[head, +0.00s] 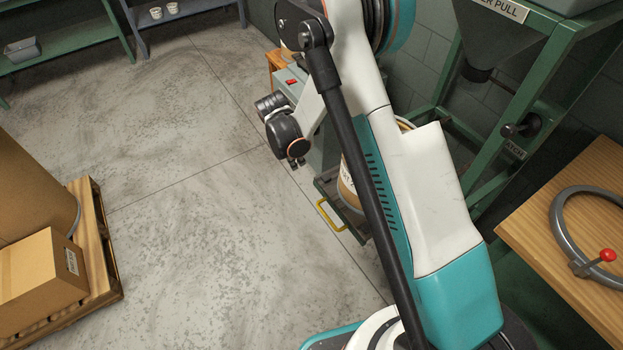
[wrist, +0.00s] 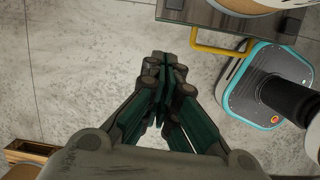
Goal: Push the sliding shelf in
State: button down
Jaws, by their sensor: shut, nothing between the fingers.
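The sliding shelf (head: 329,190) is a low dark platform with a yellow handle (head: 326,216) on its front, standing out near the floor under the green frame. A pale drum with a label (head: 349,187) stands on it, partly hidden by my arm. In the wrist view the shelf (wrist: 175,11) shows at the top edge, with its yellow handle (wrist: 220,50) toward my gripper. My gripper (wrist: 165,62) is shut and empty, its fingertips to the left of the handle and apart from it in the picture.
A wooden table (head: 570,215) with a grey ring and red knob is at the right. A green hopper frame (head: 525,90) stands behind my arm. The concrete floor (head: 200,200) between is clear.

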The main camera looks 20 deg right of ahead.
jog(key=w+d+f+b, duration=0.1)
jog(key=d+f+b, duration=0.1)
jog(key=f, duration=0.4)
jog(key=d+f+n+b, duration=0.1)
jog(key=d+f+b, duration=0.2)
jog(key=f, duration=0.4)
jog(key=shift+w+d, duration=0.35)
jog(key=w+d, duration=0.3)
jog(key=d, duration=0.8)
jog(key=w+d, duration=0.4)
jog(key=d, duration=0.8)
jog(key=w+d, duration=0.4)
jog(key=d, duration=0.8)
jog(key=shift+w, duration=0.15)
jog(key=shift+r, duration=0.1)
